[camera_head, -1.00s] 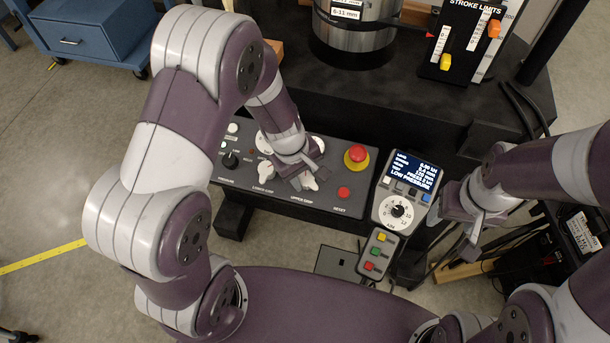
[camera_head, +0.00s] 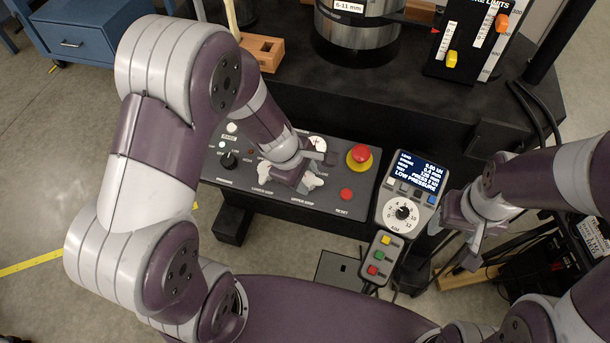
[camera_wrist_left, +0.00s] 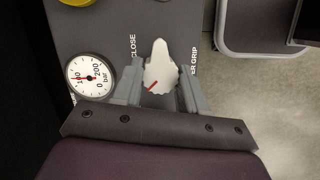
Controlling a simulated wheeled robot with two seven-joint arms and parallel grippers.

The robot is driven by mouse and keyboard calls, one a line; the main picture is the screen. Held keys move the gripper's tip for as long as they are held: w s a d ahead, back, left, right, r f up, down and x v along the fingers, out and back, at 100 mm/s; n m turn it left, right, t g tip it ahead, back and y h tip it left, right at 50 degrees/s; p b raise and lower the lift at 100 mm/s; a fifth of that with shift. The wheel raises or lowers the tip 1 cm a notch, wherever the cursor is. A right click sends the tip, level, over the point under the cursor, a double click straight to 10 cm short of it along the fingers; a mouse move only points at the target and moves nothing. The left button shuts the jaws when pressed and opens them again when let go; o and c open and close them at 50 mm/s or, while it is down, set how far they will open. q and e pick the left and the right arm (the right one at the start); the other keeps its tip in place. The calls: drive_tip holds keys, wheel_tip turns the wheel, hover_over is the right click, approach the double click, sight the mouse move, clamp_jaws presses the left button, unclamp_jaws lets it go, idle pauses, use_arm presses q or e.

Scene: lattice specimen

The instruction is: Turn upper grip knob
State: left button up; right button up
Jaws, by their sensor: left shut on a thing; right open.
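The upper grip knob is white with a red mark, and it shows in the left wrist view (camera_wrist_left: 160,62) between my two fingers, beside the words CLOSE and partly hidden GRIP lettering. In the head view the knob (camera_head: 314,181) sticks out at the right of my left gripper (camera_head: 299,178), low over the grey control panel (camera_head: 330,201). My left gripper is shut on this knob. The pressure gauge (camera_wrist_left: 89,77) is left of it in the wrist view. My right gripper (camera_head: 468,238) is open and empty, right of the hand-held controller.
On the panel are the white lower grip knob (camera_head: 266,172), a red emergency button (camera_head: 361,154) and a red reset button (camera_head: 346,194). The controller (camera_head: 404,208) reads LOW PRESSURE. A wooden block (camera_head: 262,50) stands on the black machine base (camera_head: 440,115).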

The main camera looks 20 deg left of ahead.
idle(0.3)
use_arm(q)
drive_tip(key=o, duration=1.1)
drive_tip(key=shift+c, duration=0.2)
drive_tip(key=p+v, duration=0.5)
drive_tip(key=v, duration=0.7)
drive_tip(key=shift+r, duration=0.35)
drive_tip(key=shift+a, duration=0.1)
